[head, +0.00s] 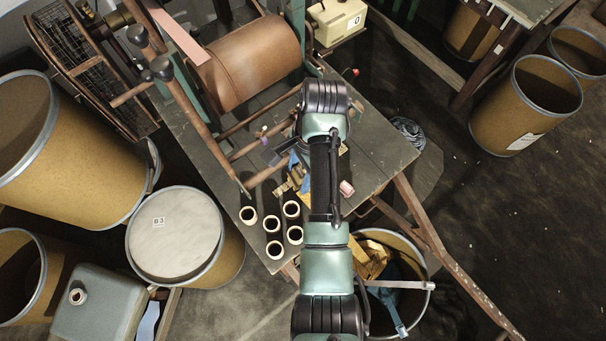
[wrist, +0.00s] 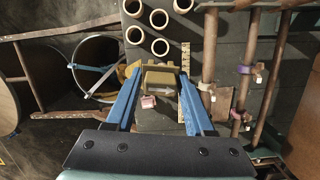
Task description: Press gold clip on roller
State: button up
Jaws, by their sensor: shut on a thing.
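In the wrist view my gripper (wrist: 159,72) has its two blue fingers on either side of a gold block-like clip (wrist: 160,80) and is shut on it. The clip is over the dark worktable, apart from the rods. A large copper-brown roller (head: 250,62) lies across the frame at the back of the table in the head view. Thinner brown rods stand to the right in the wrist view (wrist: 211,45); purple (wrist: 243,69) and tan clips (wrist: 257,73) sit on or beside them. In the head view my arm hides much of the gripper and clip.
Several pale open tubes (head: 274,224) stand at the table's near left. A small pink piece (head: 346,188) lies on the table, and a pale ruler-like strip (wrist: 185,58) shows beside my right finger. An open drum (head: 427,285) stands near the table's front. The table's right part is mostly clear.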

jog(key=shift+w+a+r, duration=0.35)
jog(key=shift+w+r, duration=0.05)
jog(key=w+a+r+t+h+b, duration=0.1)
jog(key=w+a+r+b, duration=0.1)
jog(key=w+a+r, duration=1)
jog(key=shift+w+h+b, duration=0.35)
jog(key=shift+w+h, duration=0.05)
jog(key=shift+w, duration=1.3)
